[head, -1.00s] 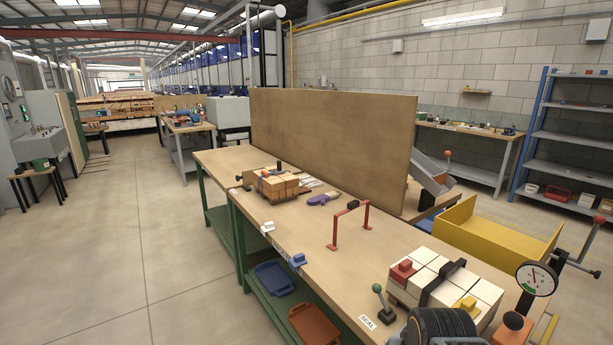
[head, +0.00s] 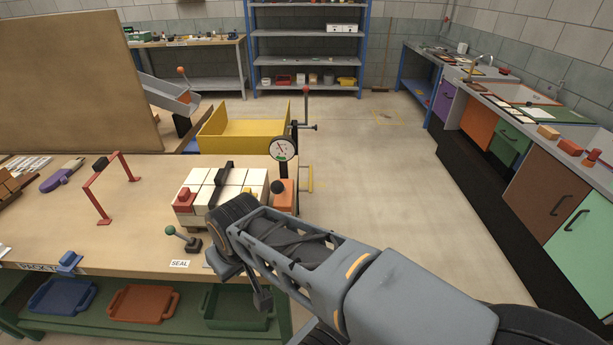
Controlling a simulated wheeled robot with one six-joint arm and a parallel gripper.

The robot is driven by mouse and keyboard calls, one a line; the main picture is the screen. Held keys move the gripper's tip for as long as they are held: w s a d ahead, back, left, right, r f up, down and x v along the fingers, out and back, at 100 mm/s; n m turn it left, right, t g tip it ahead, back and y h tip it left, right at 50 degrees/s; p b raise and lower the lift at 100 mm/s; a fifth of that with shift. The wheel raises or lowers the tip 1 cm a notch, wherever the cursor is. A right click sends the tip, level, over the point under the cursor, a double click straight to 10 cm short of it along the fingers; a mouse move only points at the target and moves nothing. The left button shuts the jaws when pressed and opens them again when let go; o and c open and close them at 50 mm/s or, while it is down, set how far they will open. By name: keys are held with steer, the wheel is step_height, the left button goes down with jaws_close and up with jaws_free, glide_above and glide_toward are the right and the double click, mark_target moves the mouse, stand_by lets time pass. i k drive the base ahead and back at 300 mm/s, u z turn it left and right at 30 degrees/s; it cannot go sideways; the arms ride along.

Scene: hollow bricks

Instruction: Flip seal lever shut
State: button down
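The seal lever (head: 181,236) is a short dark handle with a green knob on a dark base, at the table's front edge. It leans to the left, beside a white label reading SEAL (head: 180,264). My arm comes in from the lower right and bends at a dark joint just right of the lever. What appears to be my gripper (head: 262,299) hangs below that joint, in front of the table edge and apart from the lever. Its fingers are too small and dark to read.
A red frame (head: 89,196) stands left. Trays sit on the lower shelf. The floor right is clear.

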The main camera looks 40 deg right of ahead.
mark_target(170, 230)
steer(key=u, duration=0.3)
steer(key=k, duration=0.6)
steer(key=u, duration=0.6)
steer(key=i, duration=0.7)
steer(key=u, duration=0.6)
steer(key=i, duration=0.8)
steer(key=z, duration=0.25)
